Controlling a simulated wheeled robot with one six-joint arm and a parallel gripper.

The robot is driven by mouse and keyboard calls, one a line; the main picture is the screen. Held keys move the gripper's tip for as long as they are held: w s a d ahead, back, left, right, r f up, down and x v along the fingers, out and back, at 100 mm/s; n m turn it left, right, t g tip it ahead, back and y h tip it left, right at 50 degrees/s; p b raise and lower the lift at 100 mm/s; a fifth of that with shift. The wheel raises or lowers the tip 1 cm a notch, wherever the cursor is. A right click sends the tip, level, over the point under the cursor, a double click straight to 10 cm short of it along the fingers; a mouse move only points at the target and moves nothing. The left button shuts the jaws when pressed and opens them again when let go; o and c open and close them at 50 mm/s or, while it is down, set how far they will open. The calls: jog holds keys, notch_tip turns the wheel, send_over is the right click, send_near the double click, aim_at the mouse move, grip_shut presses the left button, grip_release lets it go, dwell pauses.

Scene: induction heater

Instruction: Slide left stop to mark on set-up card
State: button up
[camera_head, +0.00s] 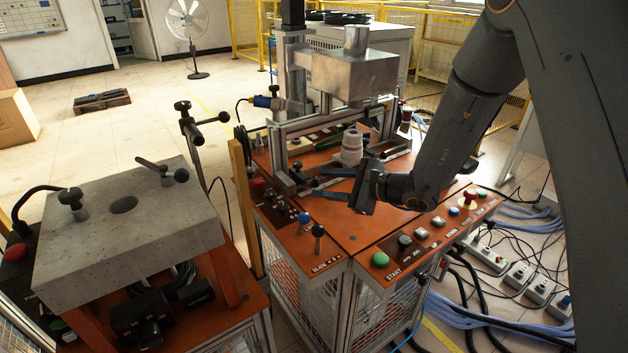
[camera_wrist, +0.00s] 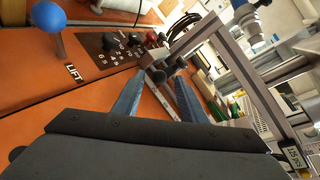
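My gripper (camera_head: 314,183) reaches left over the orange bench top with its two blue fingers apart. In the wrist view the gripper (camera_wrist: 158,82) is open, with nothing clamped between the fingers. A small stop with dark knobs (camera_wrist: 165,70) shows just beyond the fingertips, by the end of a pale scale-like rail (camera_wrist: 163,108); I take it for the left stop. In the head view the dark knobs (camera_head: 297,170) are small, close beyond the fingertips; contact cannot be told. A small tag (camera_wrist: 293,157) at lower right reads something like "SET 15"; it may be the set-up card.
A metal frame (camera_wrist: 232,75) rises close to the right of the fingers. A blue-ball lever (camera_wrist: 48,18) stands at upper left by the LIFT label. A white coil-like part (camera_head: 351,148) stands behind my gripper. Start and other buttons (camera_head: 380,260) line the front panel.

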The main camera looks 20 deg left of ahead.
aim_at(315, 182)
jog(key=shift+p+x, duration=0.45)
jog(key=shift+x, duration=1.5)
grip_shut()
